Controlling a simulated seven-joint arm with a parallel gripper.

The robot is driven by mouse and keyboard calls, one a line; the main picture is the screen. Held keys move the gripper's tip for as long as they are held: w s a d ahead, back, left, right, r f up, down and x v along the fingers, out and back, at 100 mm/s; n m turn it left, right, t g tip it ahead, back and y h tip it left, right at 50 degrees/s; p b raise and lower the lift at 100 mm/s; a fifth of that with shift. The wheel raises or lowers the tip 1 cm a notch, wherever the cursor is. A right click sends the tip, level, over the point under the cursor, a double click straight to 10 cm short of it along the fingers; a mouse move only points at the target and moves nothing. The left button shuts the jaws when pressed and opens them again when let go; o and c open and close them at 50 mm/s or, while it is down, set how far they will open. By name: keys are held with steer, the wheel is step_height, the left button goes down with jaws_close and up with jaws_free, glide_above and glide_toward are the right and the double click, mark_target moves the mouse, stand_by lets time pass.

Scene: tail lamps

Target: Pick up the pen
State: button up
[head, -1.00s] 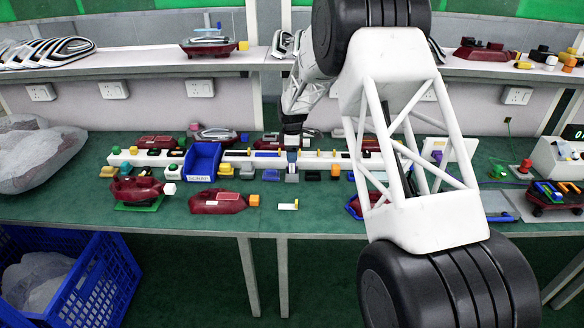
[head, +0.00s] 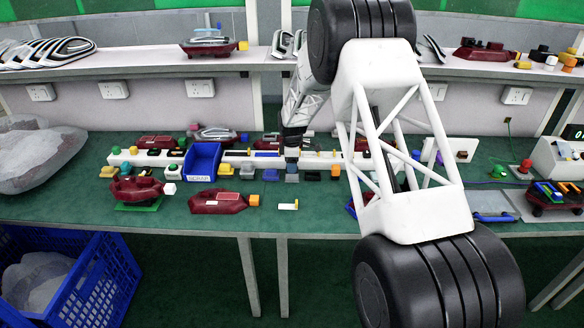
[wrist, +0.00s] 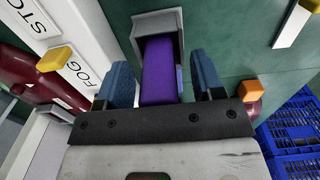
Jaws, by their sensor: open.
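My gripper (wrist: 165,88) is open in the wrist view. Its two blue fingers stand on either side of a purple bar-shaped thing (wrist: 160,72), with a gap showing on each side. The purple thing sits in a grey open holder (wrist: 158,22). I cannot tell for sure whether it is the pen, and its lower end is hidden by the gripper. In the head view my gripper (head: 292,160) is low over the front edge of the white strip, and the purple thing cannot be made out there.
The white labelled strip (wrist: 62,50) lies beside the gripper. A red lamp with an orange block (head: 254,200) and a small white-and-yellow piece (head: 288,206) lie on the green table in front. A blue bin (head: 202,162) stands left. A blue crate (head: 95,275) is on the floor.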

steer(key=c, duration=1)
steer(key=shift+r, duration=0.1)
steer(key=shift+r, duration=4.95)
